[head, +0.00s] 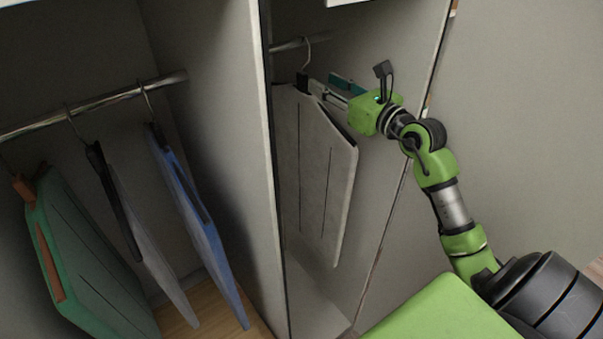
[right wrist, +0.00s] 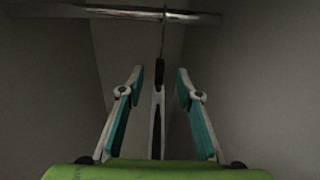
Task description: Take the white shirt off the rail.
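A white shirt (head: 318,170) hangs from a hooked hanger on the short rail (head: 288,45) in the right-hand wardrobe bay. My right gripper (head: 322,86) reaches in from the right, at the top of the shirt just below the hanger hook. In the right wrist view its two fingers (right wrist: 160,80) stand apart, one on each side of the dark hanger and the edge-on shirt (right wrist: 157,125). Gaps show between both fingers and the hanger. The hook still runs up to the rail (right wrist: 120,12). My left gripper is not in view.
The left bay holds a green garment (head: 85,260), a pale grey one (head: 155,240) and a blue one (head: 205,235) on another rail (head: 95,104). An upright panel (head: 220,130) divides the bays. The right bay's side wall stands close to the shirt.

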